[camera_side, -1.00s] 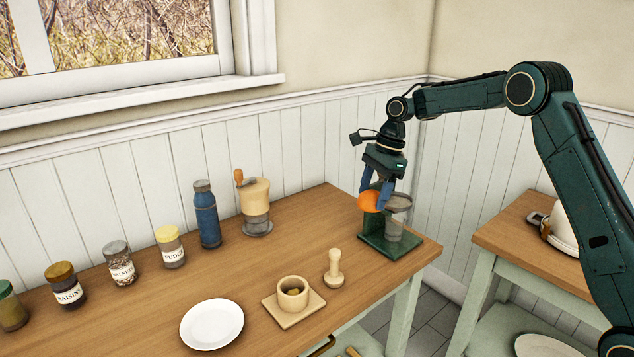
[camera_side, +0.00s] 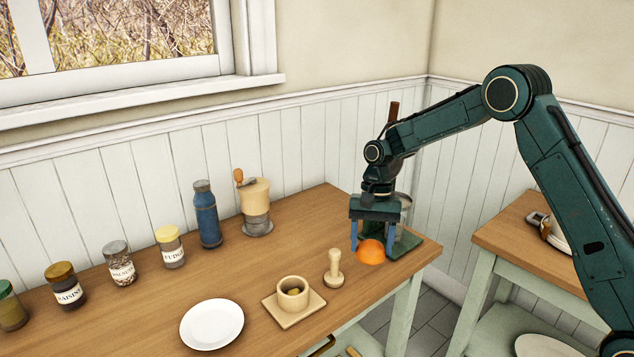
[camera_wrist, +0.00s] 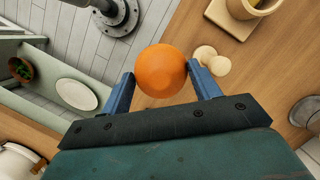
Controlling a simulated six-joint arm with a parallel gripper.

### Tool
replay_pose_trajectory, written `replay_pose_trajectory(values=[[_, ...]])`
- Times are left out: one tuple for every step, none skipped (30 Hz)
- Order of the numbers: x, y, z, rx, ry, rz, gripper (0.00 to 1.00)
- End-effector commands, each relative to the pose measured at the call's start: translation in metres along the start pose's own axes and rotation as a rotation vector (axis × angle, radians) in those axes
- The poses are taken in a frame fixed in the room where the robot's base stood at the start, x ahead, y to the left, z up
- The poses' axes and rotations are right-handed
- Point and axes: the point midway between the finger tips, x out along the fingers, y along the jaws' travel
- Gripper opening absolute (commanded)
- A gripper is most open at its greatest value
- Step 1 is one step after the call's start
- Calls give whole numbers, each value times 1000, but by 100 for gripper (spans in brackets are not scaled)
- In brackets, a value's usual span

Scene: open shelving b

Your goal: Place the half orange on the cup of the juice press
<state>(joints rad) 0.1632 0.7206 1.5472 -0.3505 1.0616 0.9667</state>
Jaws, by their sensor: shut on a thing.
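The half orange (camera_side: 370,252) is between the two blue fingers of my gripper (camera_side: 373,240), which is shut on it. In the wrist view the orange (camera_wrist: 161,71) shows its rounded side between the fingertips of my gripper (camera_wrist: 162,80). In the side view it is in front of the juice press (camera_side: 404,243), near the right end of the table. My gripper and arm hide much of the press. Its green base, part of its grey cup (camera_side: 405,202) and a brown lever handle (camera_side: 393,112) show. The orange is apart from the cup.
A wooden pestle (camera_side: 333,268) stands left of the orange, beside a wooden mortar (camera_side: 293,293) on a square board. A white plate (camera_side: 212,324), a grinder (camera_side: 256,207), a blue bottle (camera_side: 206,214) and several labelled jars stand further left on the wooden table (camera_side: 245,277).

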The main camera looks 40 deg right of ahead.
Motion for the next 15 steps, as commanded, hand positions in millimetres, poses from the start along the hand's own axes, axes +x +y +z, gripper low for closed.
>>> replay_pose_trajectory(values=[[4, 1, 4, -43, -1, 13, 38], [7, 2, 6, -70, -1, 21, 38], [10, 3, 9, -106, -1, 31, 38], [12, 4, 11, -132, -1, 39, 38], [15, 6, 12, -160, -2, 46, 38], [18, 7, 15, -197, -1, 56, 38], [20, 8, 17, -225, -1, 63, 38], [22, 9, 19, -252, -1, 71, 38], [25, 11, 21, -288, 0, 81, 38], [28, 12, 23, -315, -1, 89, 38], [30, 14, 25, -343, -1, 97, 38], [33, 16, 28, -381, -1, 107, 38], [35, 17, 30, -408, -1, 115, 38], [38, 18, 31, -437, -1, 122, 38], [40, 21, 34, -474, -1, 133, 38]])
